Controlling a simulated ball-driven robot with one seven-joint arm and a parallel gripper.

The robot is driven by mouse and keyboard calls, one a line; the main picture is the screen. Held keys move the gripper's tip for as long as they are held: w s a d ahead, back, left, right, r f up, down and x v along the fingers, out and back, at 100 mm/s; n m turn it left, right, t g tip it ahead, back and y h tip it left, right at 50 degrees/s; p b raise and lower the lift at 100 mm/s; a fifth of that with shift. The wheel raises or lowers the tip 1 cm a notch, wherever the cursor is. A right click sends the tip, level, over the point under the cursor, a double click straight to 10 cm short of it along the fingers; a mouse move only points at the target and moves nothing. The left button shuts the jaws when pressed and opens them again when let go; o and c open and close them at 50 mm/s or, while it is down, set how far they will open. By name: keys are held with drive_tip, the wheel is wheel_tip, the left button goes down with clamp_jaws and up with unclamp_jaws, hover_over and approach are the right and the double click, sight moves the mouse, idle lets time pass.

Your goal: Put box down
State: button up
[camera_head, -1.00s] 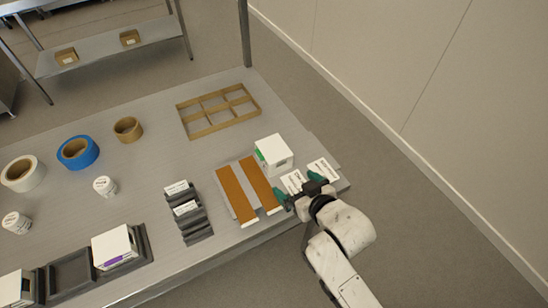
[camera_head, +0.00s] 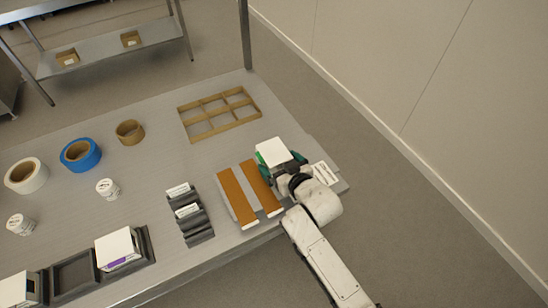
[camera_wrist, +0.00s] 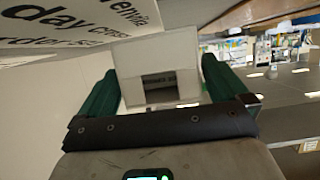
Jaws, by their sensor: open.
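A white box (camera_head: 272,150) stands on the right part of the metal table, beside two brown strips. It also shows in the wrist view (camera_wrist: 158,50), straight ahead of my gripper. My gripper (camera_head: 284,160) is at the near side of the box, with its green fingers spread to either side of it. In the wrist view my gripper (camera_wrist: 160,85) is open, one finger left and one right of the box. I cannot tell whether the fingers touch it. The lower front of the box is hidden by my gripper in the head view.
Brown strips (camera_head: 238,198) lie left of the gripper, and a printed white card (camera_head: 324,173) lies to its right. A divided cardboard tray (camera_head: 181,111) lies behind. A dark rack (camera_head: 197,225), tape rolls (camera_head: 80,154) and a trayed white box (camera_head: 116,247) are further left.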

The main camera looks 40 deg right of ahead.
drive_tip(key=shift+x, duration=0.85)
drive_tip(key=c, duration=0.9)
drive_tip(key=shift+r+p, duration=0.8)
drive_tip(key=shift+r, duration=0.05)
drive_tip(key=s+a+r+p, duration=0.1)
drive_tip(key=s+r, duration=0.2)
drive_tip(key=s, duration=0.1)
drive_tip(key=s+a+r+p, duration=0.1)
drive_tip(key=s+r+p, duration=0.1)
drive_tip(key=s+r, duration=0.2)
drive_tip(key=s+r+p, duration=0.1)
drive_tip(key=s+r, duration=0.3)
drive_tip(key=s, duration=0.2)
drive_tip(key=shift+a+r+p, duration=0.1)
drive_tip(key=shift+a+p, duration=0.2)
drive_tip(key=shift+a, duration=0.1)
